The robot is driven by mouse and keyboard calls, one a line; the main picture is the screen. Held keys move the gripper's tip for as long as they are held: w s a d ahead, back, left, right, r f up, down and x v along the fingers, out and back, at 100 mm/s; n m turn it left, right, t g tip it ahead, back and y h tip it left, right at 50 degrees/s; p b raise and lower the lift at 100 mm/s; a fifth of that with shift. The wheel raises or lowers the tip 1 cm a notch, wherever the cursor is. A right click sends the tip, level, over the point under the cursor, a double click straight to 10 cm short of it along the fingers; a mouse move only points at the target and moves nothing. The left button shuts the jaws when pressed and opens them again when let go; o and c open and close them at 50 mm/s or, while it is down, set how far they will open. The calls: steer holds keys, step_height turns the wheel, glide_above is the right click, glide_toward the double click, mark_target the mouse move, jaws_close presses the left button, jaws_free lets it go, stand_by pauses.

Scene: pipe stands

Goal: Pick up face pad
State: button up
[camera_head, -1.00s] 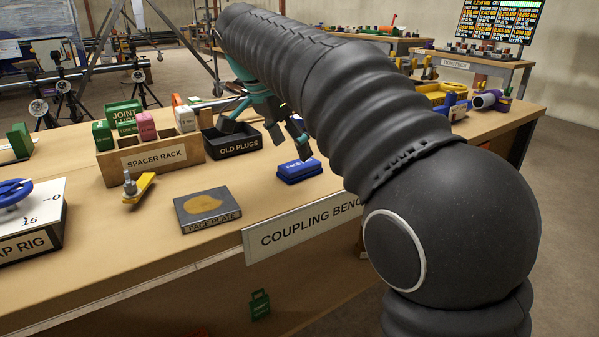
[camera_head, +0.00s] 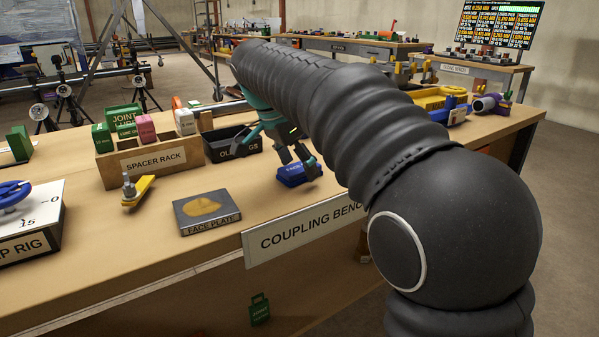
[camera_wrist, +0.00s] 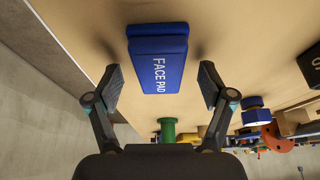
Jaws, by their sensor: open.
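The face pad (camera_head: 291,174) is a blue block lying on the wooden bench, right of the face plate and in front of the old plugs bin. In the wrist view the face pad (camera_wrist: 158,62) shows its white lettering and lies between and a little beyond my fingertips. My gripper (camera_head: 299,158) is just above the pad, partly covering it in the head view. In the wrist view my gripper (camera_wrist: 161,82) is open, one finger on each side of the pad, with gaps visible on both sides. Whether the fingers are down at the pad's height is hard to tell.
The old plugs bin (camera_head: 224,155) stands behind the pad, with the spacer rack (camera_head: 148,172) to its left. The grey face plate (camera_head: 207,212) lies nearer the front edge. A yellow tray (camera_head: 440,97) and other parts stand at the right. Bare bench surrounds the pad.

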mark_target(301, 167)
steer(key=shift+f, duration=0.2)
steer(key=shift+c, duration=0.2)
steer(key=c, duration=1.2)
steer(key=shift+r, duration=0.1)
steer(key=shift+r, duration=0.55)
steer(key=r, duration=0.2)
steer(key=r+p, duration=0.1)
steer(key=r, duration=0.1)
steer(key=shift+d, duration=0.35)
steer(key=s+d+r, duration=0.3)
steer(key=d+r, duration=0.3)
steer(key=d, duration=0.4)
steer(key=shift+s+d+r, duration=0.15)
steer(key=shift+s+d, duration=0.1)
